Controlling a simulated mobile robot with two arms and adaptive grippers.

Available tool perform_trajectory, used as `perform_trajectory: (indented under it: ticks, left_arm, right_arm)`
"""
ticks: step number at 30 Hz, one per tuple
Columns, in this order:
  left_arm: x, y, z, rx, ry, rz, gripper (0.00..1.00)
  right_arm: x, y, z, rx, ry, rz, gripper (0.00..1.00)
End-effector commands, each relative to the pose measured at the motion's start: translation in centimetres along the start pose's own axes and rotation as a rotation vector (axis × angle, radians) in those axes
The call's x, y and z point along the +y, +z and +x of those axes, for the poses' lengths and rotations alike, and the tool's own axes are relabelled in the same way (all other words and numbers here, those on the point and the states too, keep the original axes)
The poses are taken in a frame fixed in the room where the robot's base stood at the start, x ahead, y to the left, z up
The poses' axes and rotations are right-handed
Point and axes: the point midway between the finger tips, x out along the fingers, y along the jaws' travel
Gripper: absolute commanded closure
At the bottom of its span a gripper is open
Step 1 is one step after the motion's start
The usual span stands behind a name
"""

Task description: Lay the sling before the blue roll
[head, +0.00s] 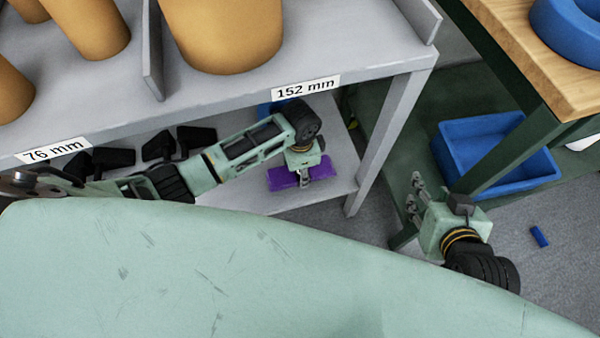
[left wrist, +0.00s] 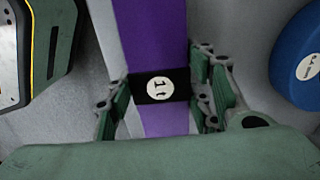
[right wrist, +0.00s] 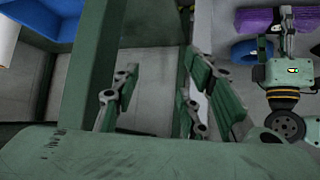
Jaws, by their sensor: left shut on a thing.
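The sling (head: 282,180) is a folded purple bundle at the lower shelf of the grey rack. My left gripper (head: 304,178) is shut on it; in the left wrist view the fingers sit on both sides of its black band (left wrist: 153,88) with a white "1 t" label. I cannot tell whether the sling touches the shelf. A blue round roll (left wrist: 298,58) with a white label lies beside the sling; it is mostly hidden behind my arm in the head view (head: 266,108). My right gripper (head: 415,194) is open and empty, near the green table leg.
Black pieces (head: 165,143) lie on the lower shelf (head: 338,182) to the left. Brown rolls (head: 225,35) stand on the upper shelf. A blue bin (head: 478,129) sits under the wooden table (head: 500,20), which carries a blue ring (head: 562,40). A small blue cylinder (head: 539,237) lies on the floor.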

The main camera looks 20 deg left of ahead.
Motion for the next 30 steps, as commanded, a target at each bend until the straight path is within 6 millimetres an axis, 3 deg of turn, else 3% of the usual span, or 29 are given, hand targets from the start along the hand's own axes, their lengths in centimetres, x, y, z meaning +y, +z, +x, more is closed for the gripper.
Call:
perform_trajectory:
  ticks: [7, 21, 22, 27, 30]
  left_arm:
    - [0.0, -0.1, 1.8, 0.001, -0.001, 0.000, 0.89]
    - [-0.1, 0.0, 2.2, 0.000, -0.001, 0.000, 0.89]
    - [0.0, 0.0, 2.2, -0.001, -0.001, 0.000, 0.49]
    - [0.0, 0.0, 2.2, -0.001, -0.001, 0.000, 0.35]
    - [-0.1, 0.0, 2.2, 0.000, -0.001, 0.000, 0.33]
  right_arm:
    - [-0.6, -4.1, 0.4, 0.189, -0.012, -0.002, 0.60]
    - [-0.6, -4.7, 0.3, 0.215, -0.013, -0.002, 0.60]
    - [-0.6, -4.7, 0.3, 0.215, -0.013, -0.002, 0.60]
    - [-0.6, -4.7, 0.3, 0.214, -0.013, -0.002, 0.60]
    - [-0.6, -4.7, 0.3, 0.214, -0.013, -0.002, 0.60]
